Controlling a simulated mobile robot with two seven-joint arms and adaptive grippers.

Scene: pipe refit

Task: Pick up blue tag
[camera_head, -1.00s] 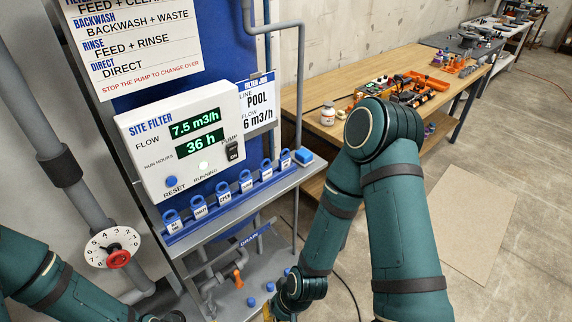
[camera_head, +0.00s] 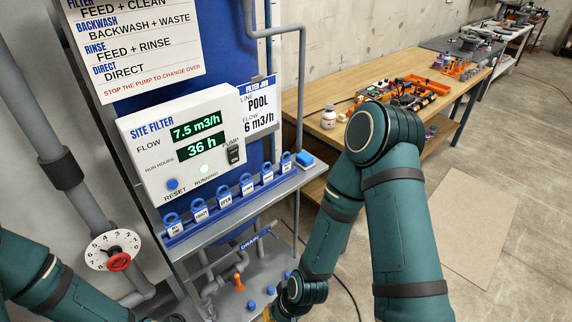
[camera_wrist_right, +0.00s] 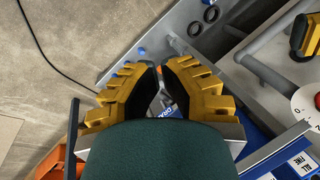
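Several blue tags (camera_head: 224,197) with white labels stand in a row on a blue rail at the shelf's front edge, below the filter panel. I cannot tell which one is meant. Some of them show at the lower right of the right wrist view (camera_wrist_right: 300,163). My right gripper (camera_wrist_right: 160,80) is empty, its two yellow-and-black fingers a narrow gap apart. It points down at the lower shelf area, away from the tag row. In the head view only a yellow bit of it shows at the bottom edge.
The filter panel (camera_head: 150,165) rises behind the tags. A blue block (camera_head: 305,160) sits at the rail's right end. A blue DRAIN label (camera_head: 257,237) and an orange valve (camera_head: 238,283) are below. A dial (camera_head: 112,250) is at left. A wooden bench (camera_head: 300,100) stands behind.

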